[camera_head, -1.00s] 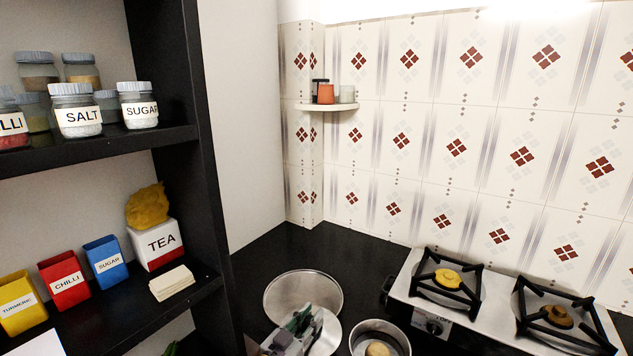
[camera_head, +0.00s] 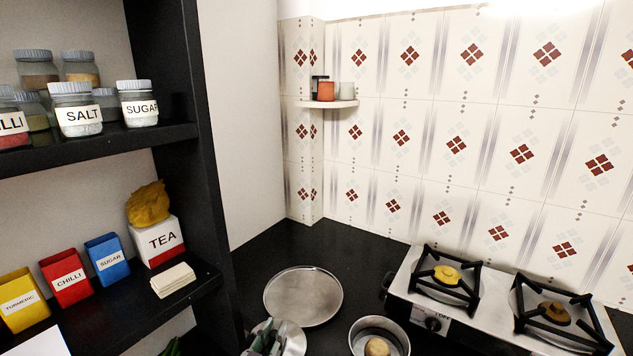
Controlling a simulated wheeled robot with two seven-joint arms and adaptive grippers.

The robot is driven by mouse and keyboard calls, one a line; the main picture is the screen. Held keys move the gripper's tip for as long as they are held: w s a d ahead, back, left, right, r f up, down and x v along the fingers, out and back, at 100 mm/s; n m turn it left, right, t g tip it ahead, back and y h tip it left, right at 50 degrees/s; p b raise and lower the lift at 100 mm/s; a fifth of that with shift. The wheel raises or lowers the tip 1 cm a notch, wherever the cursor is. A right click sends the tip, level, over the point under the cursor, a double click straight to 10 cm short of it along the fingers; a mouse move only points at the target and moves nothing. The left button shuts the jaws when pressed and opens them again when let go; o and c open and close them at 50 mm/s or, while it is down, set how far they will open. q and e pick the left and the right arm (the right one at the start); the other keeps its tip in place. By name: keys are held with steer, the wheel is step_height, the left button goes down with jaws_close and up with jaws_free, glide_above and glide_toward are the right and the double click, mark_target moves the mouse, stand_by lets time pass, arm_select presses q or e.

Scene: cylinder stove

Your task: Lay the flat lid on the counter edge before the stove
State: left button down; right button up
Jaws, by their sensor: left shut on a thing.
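My left gripper (camera_head: 268,337) is at the bottom edge of the view, partly cut off, in front of the large round plate. It is shut on the flat lid (camera_head: 295,338), a pale metal disc whose right part shows beside the fingers. The rest of the lid is hidden by the gripper and the picture edge. I cannot tell whether the lid touches the counter. The stove (camera_head: 400,284), with two black-grated burners, stands at the right on the black counter (camera_head: 285,243). My right gripper is not in view.
A large round metal plate (camera_head: 303,296) lies on the counter just beyond the lid. A metal pot (camera_head: 356,328) with a round yellowish thing (camera_head: 377,347) inside stands right of it, before the stove. A black shelf (camera_head: 205,270) with jars and tins stands at the left.

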arm_select(q)
steer(key=s+a+f+n+y, duration=0.1)
steer(key=s+a+y, duration=0.1)
steer(key=a, duration=0.3)
steer(key=s+a+f+n+y, duration=0.2)
steer(key=s+a+y, duration=0.1)
steer(key=a, duration=0.3)
steer(key=shift+s+f+t+p, duration=0.15)
steer(key=shift+f+t+p, duration=0.15)
steer(key=shift+t, duration=0.1)
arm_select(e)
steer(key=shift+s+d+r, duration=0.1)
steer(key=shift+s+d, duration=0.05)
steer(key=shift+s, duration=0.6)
arm_select(q)
steer(key=shift+d, duration=0.1)
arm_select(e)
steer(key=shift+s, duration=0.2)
arm_select(q)
steer(key=shift+d, duration=0.1)
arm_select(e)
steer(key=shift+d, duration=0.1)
